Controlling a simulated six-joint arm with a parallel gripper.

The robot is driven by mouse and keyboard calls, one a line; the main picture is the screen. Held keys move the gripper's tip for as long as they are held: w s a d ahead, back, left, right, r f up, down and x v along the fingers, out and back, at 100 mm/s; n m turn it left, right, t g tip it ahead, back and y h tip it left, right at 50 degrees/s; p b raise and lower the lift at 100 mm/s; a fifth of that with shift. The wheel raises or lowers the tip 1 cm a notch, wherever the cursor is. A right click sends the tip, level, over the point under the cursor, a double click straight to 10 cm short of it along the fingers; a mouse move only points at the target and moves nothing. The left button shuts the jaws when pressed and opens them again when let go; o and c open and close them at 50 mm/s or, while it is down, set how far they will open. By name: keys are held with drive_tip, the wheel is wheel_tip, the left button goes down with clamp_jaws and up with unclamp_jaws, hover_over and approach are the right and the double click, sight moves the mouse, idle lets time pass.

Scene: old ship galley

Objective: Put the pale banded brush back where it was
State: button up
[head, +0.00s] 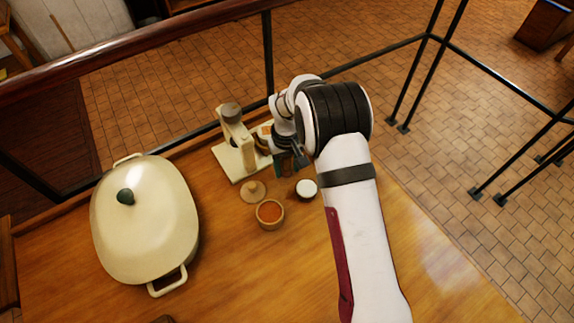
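A cream stand (238,160) with a flat base and an upright post is on the wooden table, left of my gripper. A grey round-topped piece (231,112) sits at the top of its post. A pale and dark banded thing (264,138), possibly the brush, shows between the stand and my gripper, partly hidden by my wrist. My gripper (293,162) points down just right of the stand's base, low over the table. Its fingertips are dark, small and partly covered, so I cannot tell whether they are open or hold anything.
A wooden bowl of orange-red powder (270,213), a knobbed wooden lid (254,191) and a small white-topped jar (306,188) stand in front of my gripper. A large cream lidded pot (150,225) is at left. A railing (268,55) runs behind the table (240,285).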

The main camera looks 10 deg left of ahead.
drive_tip(key=shift+o, duration=0.9)
wheel_tip(320, 180, up, 12)
drive_tip(key=shift+s+r, duration=0.1)
drive_tip(key=shift+r, duration=0.15)
drive_tip(key=s+d+r+m+y, duration=0.1)
drive_tip(key=s+d+r+m, duration=0.35)
drive_tip(key=s+d, duration=0.3)
drive_tip(key=s+d+r+m, duration=0.3)
drive_tip(key=s+d+r, duration=0.3)
drive_tip(key=s, duration=0.2)
drive_tip(key=s+d+m, duration=0.1)
drive_tip(key=s+m, duration=0.1)
drive_tip(key=s, duration=0.5)
drive_tip(key=s+d+f+m+y, duration=0.1)
drive_tip(key=s+d+m, duration=0.1)
drive_tip(key=s, duration=0.5)
drive_tip(key=shift+f, duration=0.25)
